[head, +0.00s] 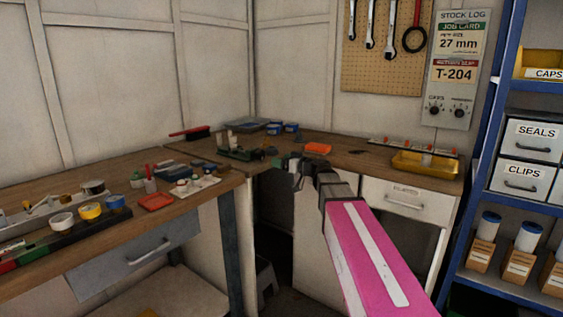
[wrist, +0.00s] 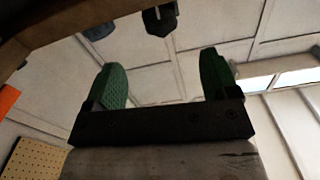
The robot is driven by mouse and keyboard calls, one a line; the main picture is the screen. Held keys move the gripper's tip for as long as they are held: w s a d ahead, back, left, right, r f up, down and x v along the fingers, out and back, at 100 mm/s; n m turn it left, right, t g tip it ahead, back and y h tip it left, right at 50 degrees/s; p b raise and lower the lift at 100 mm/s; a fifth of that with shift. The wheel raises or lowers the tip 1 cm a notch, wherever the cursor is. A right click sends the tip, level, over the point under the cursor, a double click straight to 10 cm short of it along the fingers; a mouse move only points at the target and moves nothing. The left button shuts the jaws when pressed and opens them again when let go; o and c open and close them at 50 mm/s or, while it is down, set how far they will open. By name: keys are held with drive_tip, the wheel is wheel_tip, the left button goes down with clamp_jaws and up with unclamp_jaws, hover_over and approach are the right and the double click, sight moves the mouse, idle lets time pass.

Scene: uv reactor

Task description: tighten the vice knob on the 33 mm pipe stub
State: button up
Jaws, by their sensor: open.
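My gripper (head: 284,163) reaches over the front edge of the back bench in the head view. In the wrist view its two green-padded fingers (wrist: 162,66) stand wide apart with nothing between them. A dark green vice-like fixture (head: 240,153) sits on the bench just left of my gripper, apart from it. A small pale upright piece stands at its left end; I cannot tell whether it is the pipe stub. The vice knob cannot be made out. In the wrist view a dark part (wrist: 160,19) shows beyond the fingertips, too cropped to identify.
The left bench (head: 215,187) holds several jars and tools. A blue shelf rack (head: 480,150) stands right. The wall job card (head: 459,42) reads 27 mm.

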sight(262, 154)
idle(0.4)
drive_tip(key=shift+n, duration=0.9)
drive_tip(key=x, duration=1.1)
drive_tip(key=shift+w+a+r, duration=0.15)
drive_tip(key=c, duration=0.9)
